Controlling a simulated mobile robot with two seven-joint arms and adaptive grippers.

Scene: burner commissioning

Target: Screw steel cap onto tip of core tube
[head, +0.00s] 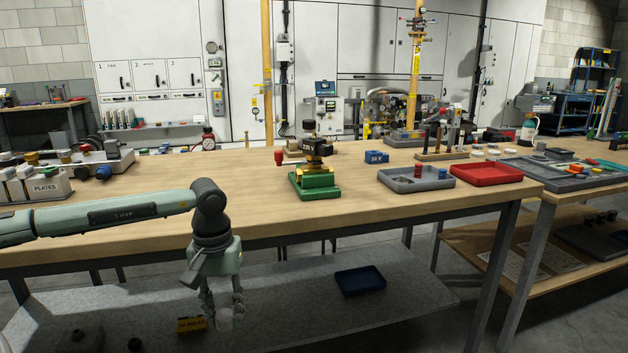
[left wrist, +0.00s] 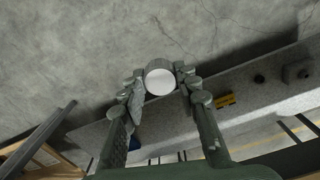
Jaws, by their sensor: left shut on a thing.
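My left gripper (head: 224,312) hangs pointing down in front of the workbench's front edge, below the tabletop in the picture. Its fingers are shut on a small round steel cap (head: 225,321). In the left wrist view the cap (left wrist: 160,80) shows a pale round face between the fingertips (left wrist: 160,82). A green stand (head: 315,182) on the bench holds an upright brass and black assembly (head: 313,150) with a red knob at its left. I cannot tell which part of it is the core tube. The gripper is well apart from it. My right gripper is not in view.
A grey tray (head: 415,184) with small parts and a red tray (head: 486,175) stand at the right of the bench. A blue block (head: 376,157) sits behind. A yellow label (head: 192,324) and a dark blue tray (head: 360,281) lie on the lower shelf. The bench's front middle is clear.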

